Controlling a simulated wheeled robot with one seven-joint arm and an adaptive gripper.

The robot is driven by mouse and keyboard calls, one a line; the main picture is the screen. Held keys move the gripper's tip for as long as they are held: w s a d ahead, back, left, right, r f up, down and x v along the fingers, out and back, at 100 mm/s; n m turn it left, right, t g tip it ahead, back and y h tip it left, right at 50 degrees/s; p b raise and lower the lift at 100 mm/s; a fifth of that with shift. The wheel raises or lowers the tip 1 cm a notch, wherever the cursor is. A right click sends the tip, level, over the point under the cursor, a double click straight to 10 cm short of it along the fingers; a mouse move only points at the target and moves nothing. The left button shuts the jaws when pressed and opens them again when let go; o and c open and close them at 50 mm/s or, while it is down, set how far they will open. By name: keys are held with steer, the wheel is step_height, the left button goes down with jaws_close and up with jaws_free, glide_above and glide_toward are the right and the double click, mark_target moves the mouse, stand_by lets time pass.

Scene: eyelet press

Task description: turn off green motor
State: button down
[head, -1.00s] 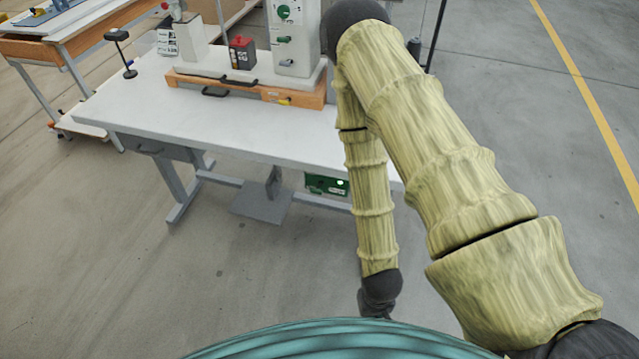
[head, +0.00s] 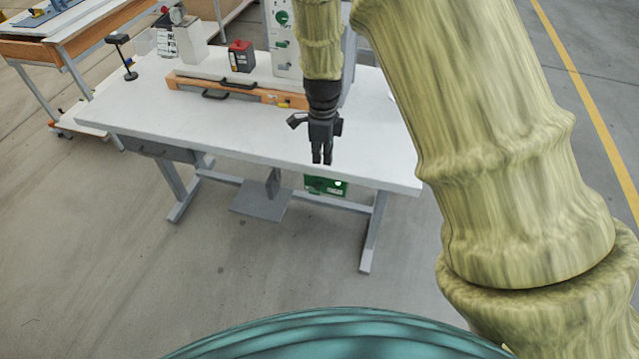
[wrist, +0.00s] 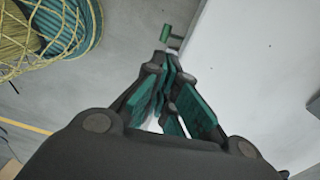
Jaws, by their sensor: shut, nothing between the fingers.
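The green motor (head: 325,186) is a small green box under the table's front edge, right of centre, with a white spot on its face. The tabletop edge hides its upper part. My gripper (head: 322,161) points down in front of the tabletop's front part, above the motor in the picture; its fingers are shut and empty. In the wrist view my gripper's teal-padded fingers (wrist: 168,72) are close together. A small green part (wrist: 173,37) shows beyond them at the table edge; I cannot tell if it belongs to the motor.
The white table (head: 230,135) has a clear front area. The eyelet press (head: 283,45) stands at its back on an orange-edged base, with a red-and-black box (head: 241,57) beside it. A table leg (head: 373,232) is right of the motor, a grey pedal (head: 262,203) left of it.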

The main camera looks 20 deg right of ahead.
mark_target(319, 192)
steer(key=shift+w+a+r+m, duration=0.2)
steer(key=shift+w+r+m, duration=0.15)
steer(key=shift+r, duration=0.35)
steer(key=shift+s+a+f+p, duration=0.1)
steer(key=shift+f+p, duration=0.6)
steer(key=shift+f, duration=2.8)
steer(key=shift+s+a+f+p, duration=0.1)
steer(key=shift+f+p, duration=0.55)
steer(key=shift+f, duration=2.85)
